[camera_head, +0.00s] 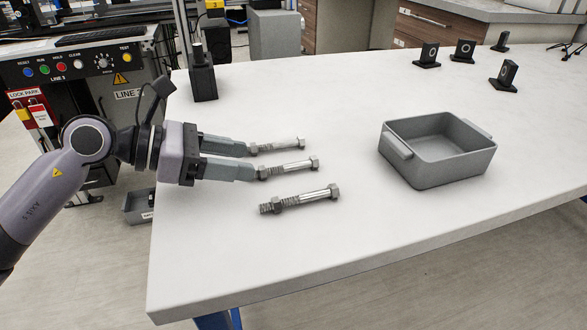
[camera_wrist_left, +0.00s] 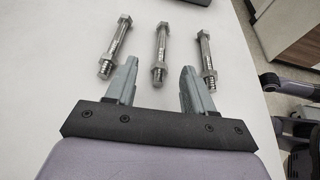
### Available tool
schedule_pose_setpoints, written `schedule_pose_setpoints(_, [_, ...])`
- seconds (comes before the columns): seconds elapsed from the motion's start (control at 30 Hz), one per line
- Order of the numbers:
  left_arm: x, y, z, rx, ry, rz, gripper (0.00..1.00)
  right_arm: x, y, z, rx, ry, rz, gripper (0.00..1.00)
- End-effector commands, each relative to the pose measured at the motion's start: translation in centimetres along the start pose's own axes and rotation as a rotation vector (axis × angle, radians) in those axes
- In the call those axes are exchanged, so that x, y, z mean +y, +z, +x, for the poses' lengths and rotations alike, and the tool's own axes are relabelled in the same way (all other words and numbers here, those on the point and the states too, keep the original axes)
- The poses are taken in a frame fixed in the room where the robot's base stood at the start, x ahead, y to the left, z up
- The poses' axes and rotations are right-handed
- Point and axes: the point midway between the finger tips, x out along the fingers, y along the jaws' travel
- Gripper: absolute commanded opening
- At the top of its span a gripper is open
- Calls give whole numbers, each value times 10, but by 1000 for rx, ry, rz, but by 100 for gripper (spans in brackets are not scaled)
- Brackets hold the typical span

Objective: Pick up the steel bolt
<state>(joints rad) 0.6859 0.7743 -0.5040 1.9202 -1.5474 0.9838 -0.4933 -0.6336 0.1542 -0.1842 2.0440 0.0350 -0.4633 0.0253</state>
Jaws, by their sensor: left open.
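Three steel bolts with nuts lie side by side on the white table. In the head view they are the far bolt (camera_head: 281,145), the middle bolt (camera_head: 292,168) and the near bolt (camera_head: 305,198). My left gripper (camera_head: 250,161) is open and empty, coming in from the left at the nut ends of the far and middle bolts. In the left wrist view, the middle bolt (camera_wrist_left: 161,52) lies ahead of the gap between the fingertips (camera_wrist_left: 159,70), with one bolt to the left (camera_wrist_left: 116,45) and one to the right (camera_wrist_left: 205,58). My right gripper is not in view.
A grey open bin (camera_head: 440,172), empty as far as I see, stands on the white table (camera_head: 230,260) right of the bolts. Several small black blocks stand at the back right, and a black post (camera_head: 203,82) at the back left. A control panel (camera_head: 85,65) is beyond the left edge.

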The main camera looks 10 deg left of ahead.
Motion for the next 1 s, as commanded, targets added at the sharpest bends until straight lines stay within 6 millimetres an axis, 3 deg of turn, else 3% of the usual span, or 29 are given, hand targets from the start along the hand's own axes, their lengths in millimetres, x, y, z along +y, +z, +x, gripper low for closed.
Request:
schedule_pose_setpoints(0.53, [-2,5,62,-2,-2,0,53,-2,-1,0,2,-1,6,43])
schedule_pose_setpoints(0.87, [-2,4,70,0,-1,1,53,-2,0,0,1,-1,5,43])
schedule_pose_setpoints(0.9, [-2,4,70,0,0,1,47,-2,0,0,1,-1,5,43])
schedule_pose_setpoints(1.0, [-2,4,69,0,0,1,14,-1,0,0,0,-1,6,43])
